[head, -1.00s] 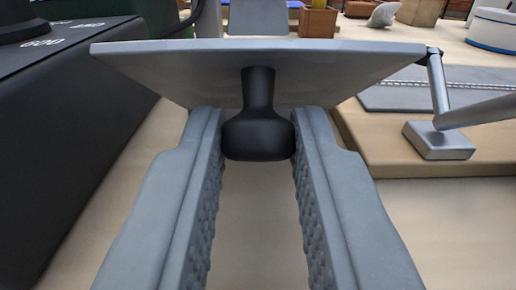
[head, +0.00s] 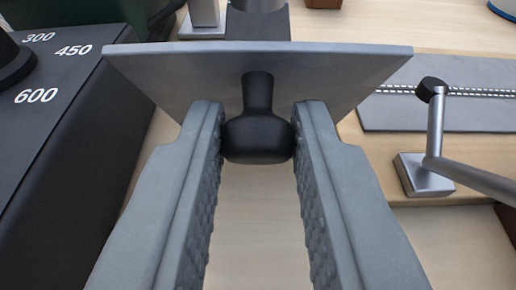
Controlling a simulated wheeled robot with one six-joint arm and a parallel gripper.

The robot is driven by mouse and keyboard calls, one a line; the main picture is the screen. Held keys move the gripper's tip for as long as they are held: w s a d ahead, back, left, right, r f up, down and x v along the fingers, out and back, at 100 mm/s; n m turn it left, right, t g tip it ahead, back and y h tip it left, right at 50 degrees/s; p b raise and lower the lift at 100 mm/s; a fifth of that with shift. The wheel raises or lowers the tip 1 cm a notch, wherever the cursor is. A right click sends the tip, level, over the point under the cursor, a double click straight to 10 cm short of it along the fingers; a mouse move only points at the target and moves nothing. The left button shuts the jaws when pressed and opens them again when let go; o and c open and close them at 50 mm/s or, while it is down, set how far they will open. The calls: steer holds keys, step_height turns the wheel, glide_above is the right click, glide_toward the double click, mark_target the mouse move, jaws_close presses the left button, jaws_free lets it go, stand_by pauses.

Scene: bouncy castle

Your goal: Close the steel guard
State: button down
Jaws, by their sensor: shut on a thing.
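The steel guard (head: 330,75) is a flat grey plate across the upper middle of the head view, tilted, with its broad face toward me. A black knob (head: 257,138) on a short stem sticks out from that face. My gripper (head: 258,135) is shut on the knob, one grey ridged finger on each side of it. The plate hides part of what lies behind it, including any hinge.
A black box with a dial and the numbers 300, 450 and 600 (head: 50,120) stands close on the left. On the right are a metal bracket with a rod (head: 425,175) and a grey mat with a stitched seam (head: 450,110) on a wooden board.

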mark_target(255, 52)
steer(key=shift+w+r, duration=1.05)
steer(key=shift+r, duration=0.05)
steer(key=c, duration=1.3)
jaws_free()
steer(key=shift+f, duration=0.1)
steer(key=shift+s, duration=0.1)
steer(key=shift+s, duration=0.25)
steer(key=v, duration=1.6)
steer(key=shift+s, duration=0.4)
